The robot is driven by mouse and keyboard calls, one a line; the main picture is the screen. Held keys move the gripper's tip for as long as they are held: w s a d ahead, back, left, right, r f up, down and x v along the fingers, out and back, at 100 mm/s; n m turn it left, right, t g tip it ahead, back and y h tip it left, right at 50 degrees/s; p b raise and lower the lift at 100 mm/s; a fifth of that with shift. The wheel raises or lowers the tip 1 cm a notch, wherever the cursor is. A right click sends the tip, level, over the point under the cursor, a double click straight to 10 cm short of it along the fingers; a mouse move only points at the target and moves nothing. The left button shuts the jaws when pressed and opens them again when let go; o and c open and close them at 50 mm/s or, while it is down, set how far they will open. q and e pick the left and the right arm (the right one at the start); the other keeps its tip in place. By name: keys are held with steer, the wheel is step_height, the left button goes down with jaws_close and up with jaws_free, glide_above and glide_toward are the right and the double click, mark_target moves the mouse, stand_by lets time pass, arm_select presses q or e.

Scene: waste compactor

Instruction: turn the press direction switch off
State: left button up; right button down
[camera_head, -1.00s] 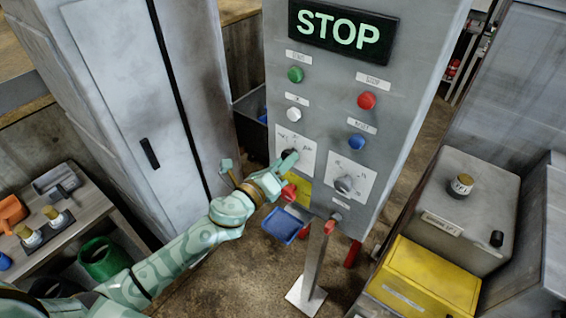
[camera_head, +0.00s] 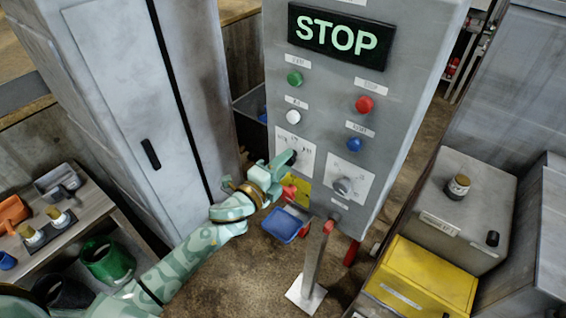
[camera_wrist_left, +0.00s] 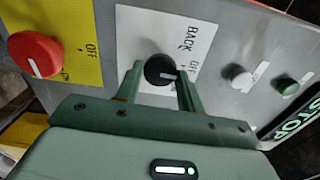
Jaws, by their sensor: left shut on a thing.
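The press direction switch is a black rotary knob on a white plate marked BACK and OFF. In the left wrist view the knob (camera_wrist_left: 160,70) sits between the two fingers of my left gripper (camera_wrist_left: 160,88), which is shut on it. Its white pointer line faces toward the right finger. In the head view my left gripper (camera_head: 283,162) reaches the white plate (camera_head: 300,146) on the grey control panel (camera_head: 340,100), and the knob is mostly hidden by the fingers. My right gripper is not in view.
Another knob (camera_head: 342,187) is on a white plate to the right. A red knob on a yellow plate (camera_wrist_left: 36,55) is beside the switch. Green (camera_head: 294,78), white (camera_head: 293,117), red (camera_head: 364,104) and blue (camera_head: 355,144) buttons are above. A post (camera_head: 314,262) stands below the panel.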

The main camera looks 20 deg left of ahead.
arm_select(q)
steer(key=shift+n, duration=0.3)
steer(key=o, duration=1)
steer(key=shift+b+v, duration=1.65)
steer(key=shift+v, duration=6.5)
